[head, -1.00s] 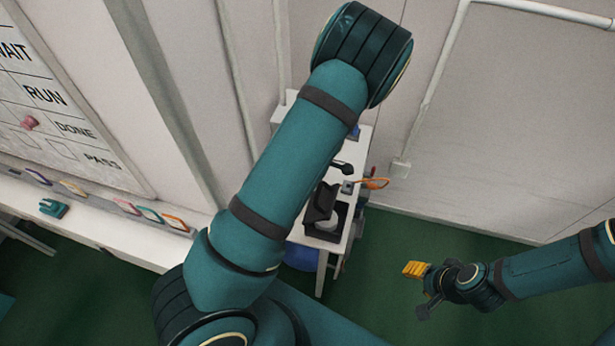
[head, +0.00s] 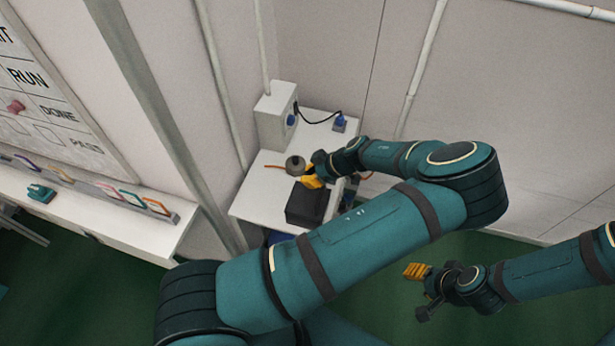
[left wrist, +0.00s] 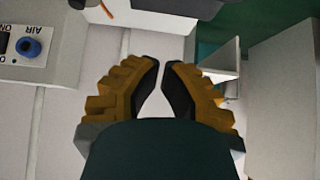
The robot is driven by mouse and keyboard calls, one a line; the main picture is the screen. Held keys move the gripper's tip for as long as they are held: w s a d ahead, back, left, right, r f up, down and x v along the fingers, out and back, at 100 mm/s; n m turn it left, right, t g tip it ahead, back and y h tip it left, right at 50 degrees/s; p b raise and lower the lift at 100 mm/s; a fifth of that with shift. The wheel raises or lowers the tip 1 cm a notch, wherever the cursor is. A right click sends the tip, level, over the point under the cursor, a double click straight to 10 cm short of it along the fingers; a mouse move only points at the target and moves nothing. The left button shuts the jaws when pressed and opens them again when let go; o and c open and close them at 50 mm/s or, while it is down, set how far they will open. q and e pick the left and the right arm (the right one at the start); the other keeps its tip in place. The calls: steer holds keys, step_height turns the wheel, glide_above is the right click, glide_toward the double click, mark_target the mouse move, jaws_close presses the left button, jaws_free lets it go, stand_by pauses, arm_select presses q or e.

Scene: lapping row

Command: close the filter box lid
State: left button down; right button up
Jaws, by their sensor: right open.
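The black filter box (head: 305,206) stands on the white table in the head view. It shows as a compact dark block with no raised lid and no white inside visible. Its lid looks down, but whether it is fully seated I cannot tell. My left gripper (head: 311,182) is at the box's back upper edge, partly over it. In the left wrist view its orange fingers (left wrist: 161,64) have their tips close together, with nothing visible between them. The box is not clearly seen there. My right gripper (head: 415,271) is open and empty, away at lower right over the green floor.
A white control box (head: 275,117) with a blue knob stands at the table's back left. A grey round object (head: 295,164) sits behind the filter box. A blue fitting (head: 340,122) with a black cable is at the back. The table (head: 262,206) is clear left of the box.

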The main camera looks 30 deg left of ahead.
mark_target(324, 187)
arm_select(q)
steer(key=d+f+y+b, duration=0.1)
steer(key=b, duration=0.1)
steer(key=d+f+b, duration=0.1)
steer(key=d+b, duration=0.1)
steer(key=shift+w+f+g+y, duration=0.25)
steer(key=shift+w+g+y, duration=0.05)
steer(key=shift+w+y, duration=0.1)
steer(key=shift+d+f+b, duration=0.15)
steer(key=shift+f+b, duration=0.05)
steer(key=shift+b, duration=0.2)
steer(key=shift+w+d+f+b, duration=0.1)
steer(key=shift+d+f+b, duration=0.25)
steer(key=shift+d+b, duration=0.15)
arm_select(e)
step_height(324, 187, down, 7)
steer(key=shift+s, duration=0.25)
steer(key=shift+a, duration=0.1)
